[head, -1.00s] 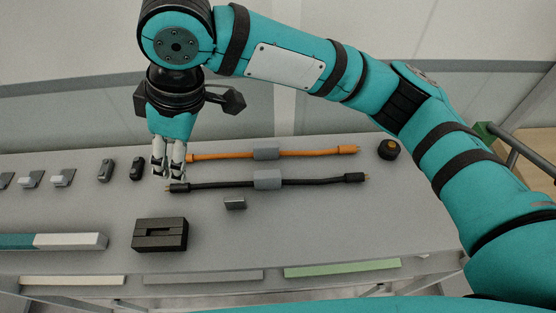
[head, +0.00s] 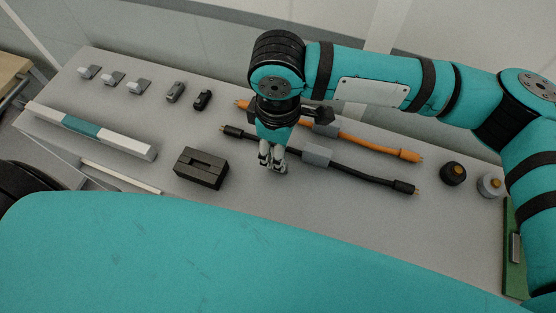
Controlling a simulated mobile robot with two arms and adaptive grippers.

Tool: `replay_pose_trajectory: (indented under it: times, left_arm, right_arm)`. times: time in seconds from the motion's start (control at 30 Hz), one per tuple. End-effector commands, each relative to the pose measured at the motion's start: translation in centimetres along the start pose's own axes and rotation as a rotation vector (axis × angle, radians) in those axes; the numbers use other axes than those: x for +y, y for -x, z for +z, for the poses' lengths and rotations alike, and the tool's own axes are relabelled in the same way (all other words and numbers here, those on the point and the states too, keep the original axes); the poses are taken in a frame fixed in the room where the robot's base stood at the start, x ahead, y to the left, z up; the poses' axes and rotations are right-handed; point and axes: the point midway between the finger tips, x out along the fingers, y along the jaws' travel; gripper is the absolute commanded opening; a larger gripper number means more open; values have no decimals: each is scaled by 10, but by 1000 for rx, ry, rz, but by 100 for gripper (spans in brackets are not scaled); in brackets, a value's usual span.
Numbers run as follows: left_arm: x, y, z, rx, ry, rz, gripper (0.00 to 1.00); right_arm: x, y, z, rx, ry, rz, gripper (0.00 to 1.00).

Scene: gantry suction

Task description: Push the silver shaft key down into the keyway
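The black block with the keyway slot (head: 202,168) sits on the grey table, left of centre in the head view. Its slot looks empty. My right gripper (head: 273,168) is low over the table, just right of the block, pointing down. Its fingertips are close together, and I cannot tell whether they are shut or hold something. The silver shaft key is not visible now; the gripper covers the area right of the block where a small grey piece showed before. My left gripper is not in view.
A black cable (head: 360,175) and an orange cable (head: 375,146) lie right of the gripper. A white and teal bar (head: 130,146) lies left of the block. Two round knobs (head: 453,173) stand at the right. The table front (head: 330,225) is clear.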

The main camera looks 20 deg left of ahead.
Motion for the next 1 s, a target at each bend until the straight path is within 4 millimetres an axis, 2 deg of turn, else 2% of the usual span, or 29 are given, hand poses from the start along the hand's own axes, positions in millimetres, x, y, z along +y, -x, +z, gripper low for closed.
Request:
replay_pose_trajectory:
  times: [0.17, 0.4, 0.7, 1.0]
  left_arm:
    - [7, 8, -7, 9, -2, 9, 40]
    - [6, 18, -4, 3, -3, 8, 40]
    - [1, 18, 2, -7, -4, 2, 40]
    - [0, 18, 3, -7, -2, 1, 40]
  right_arm:
    - [-1, -13, 0, -2, -1, -1, 38]
    - [-2, -48, 0, -1, -1, -1, 38]
    - [-1, -54, 0, 1, 0, 1, 38]
    - [-1, -54, 0, 1, 0, 1, 0]
